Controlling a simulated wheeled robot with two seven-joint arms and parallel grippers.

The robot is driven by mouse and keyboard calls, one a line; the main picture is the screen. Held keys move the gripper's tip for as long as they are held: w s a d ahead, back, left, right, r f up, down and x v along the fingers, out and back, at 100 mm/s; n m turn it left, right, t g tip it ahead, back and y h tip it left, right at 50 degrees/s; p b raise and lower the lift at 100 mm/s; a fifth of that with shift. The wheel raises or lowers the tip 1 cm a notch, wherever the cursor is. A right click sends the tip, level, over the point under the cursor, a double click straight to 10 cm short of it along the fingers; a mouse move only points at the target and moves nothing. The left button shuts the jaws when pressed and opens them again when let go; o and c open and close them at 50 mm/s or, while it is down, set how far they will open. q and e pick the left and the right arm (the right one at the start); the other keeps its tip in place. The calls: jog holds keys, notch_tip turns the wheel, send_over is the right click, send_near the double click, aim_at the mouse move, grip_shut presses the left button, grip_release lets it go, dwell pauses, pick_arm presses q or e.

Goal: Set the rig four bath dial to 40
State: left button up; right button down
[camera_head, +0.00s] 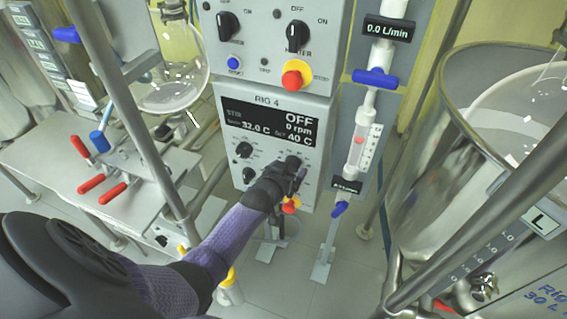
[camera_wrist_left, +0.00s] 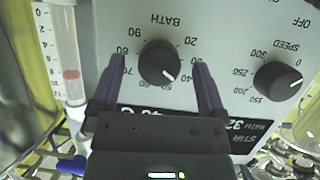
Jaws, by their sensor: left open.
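The rig four panel (camera_head: 272,130) has a display (camera_head: 275,128) reading OFF, 0 rpm, a bath value of about 32.0 C and a set value of 40 C. The black bath dial (camera_wrist_left: 158,63) appears upside down in the left wrist view. Its white pointer mark points toward the 40 on the scale. My left gripper (camera_head: 289,172) is at the lower right of the panel. In the left wrist view its open fingers (camera_wrist_left: 157,80) lie on either side of the dial, with gaps visible. In the head view the gripper largely covers the dial. My right gripper is not in view.
The speed dial (camera_wrist_left: 278,80) sits beside the bath dial. A flow meter (camera_head: 362,145) with blue valves stands right of the panel.

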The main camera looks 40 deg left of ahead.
pick_arm(q)
jog(key=p+v, duration=0.4)
jog(key=v, duration=0.5)
jog(key=s+d+f+m+g+h+b, duration=0.1)
jog(key=s+d+f+g, duration=0.25)
jog(key=s+f, duration=0.6)
jog(key=s+d+f+m+g+h+b, duration=0.1)
jog(key=s+d+f+m+g, duration=0.2)
jog(key=s+f, duration=0.65)
jog(key=s+d+f+g, duration=0.1)
jog(key=s+f+g, duration=0.2)
jog(key=s, duration=0.5)
jog(key=s+d+f+m+g, duration=0.1)
jog(key=s+f+g, duration=0.2)
jog(key=s+f, duration=0.2)
jog(key=s, duration=0.3)
jog(key=shift+s+d+b, duration=0.2)
jog(key=shift+s+b, duration=0.15)
